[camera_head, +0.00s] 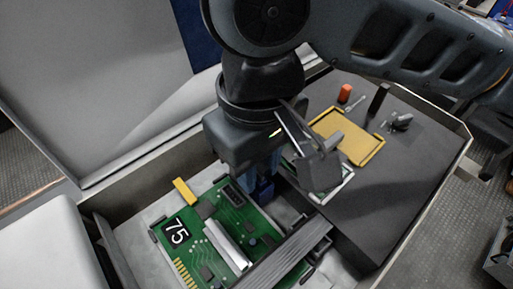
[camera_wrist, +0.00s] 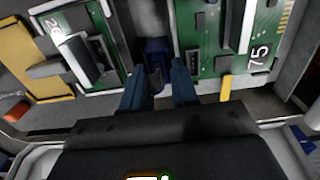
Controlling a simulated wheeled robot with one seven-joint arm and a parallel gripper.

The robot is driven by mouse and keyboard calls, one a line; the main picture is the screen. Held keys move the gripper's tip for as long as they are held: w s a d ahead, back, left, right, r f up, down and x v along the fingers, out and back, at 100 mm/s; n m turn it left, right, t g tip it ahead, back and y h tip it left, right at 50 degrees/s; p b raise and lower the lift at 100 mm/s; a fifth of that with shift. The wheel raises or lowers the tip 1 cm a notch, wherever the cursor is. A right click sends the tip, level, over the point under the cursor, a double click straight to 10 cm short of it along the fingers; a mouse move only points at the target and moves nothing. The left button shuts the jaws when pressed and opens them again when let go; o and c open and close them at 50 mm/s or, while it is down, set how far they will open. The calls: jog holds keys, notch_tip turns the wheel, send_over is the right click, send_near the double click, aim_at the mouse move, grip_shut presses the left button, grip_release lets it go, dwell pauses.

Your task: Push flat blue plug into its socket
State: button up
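A dark blue piece, which looks like the flat blue plug (camera_head: 265,188), stands just below my gripper (camera_head: 264,172), in the gap at the green board's right edge. In the wrist view the same blue piece (camera_wrist: 157,48) lies just beyond the tips of my gripper (camera_wrist: 159,68). My two blue fingers are spread apart, with a dark piece between them. I see no clear contact with the blue piece. Which opening is its socket I cannot tell, as my wrist and fingers cover part of that area.
A green board (camera_head: 262,235) marked 75 lies left of the gap, with a yellow tab (camera_head: 185,191) at its corner. A smaller board (camera_head: 345,187) with a grey upright part lies right. Beyond are a yellow tray (camera_head: 366,152) and an orange item (camera_head: 345,93). A grey ribbed bar (camera_head: 285,258) crosses in front.

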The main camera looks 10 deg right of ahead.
jog(key=shift+c, duration=0.2)
grip_shut()
dwell(0.4)
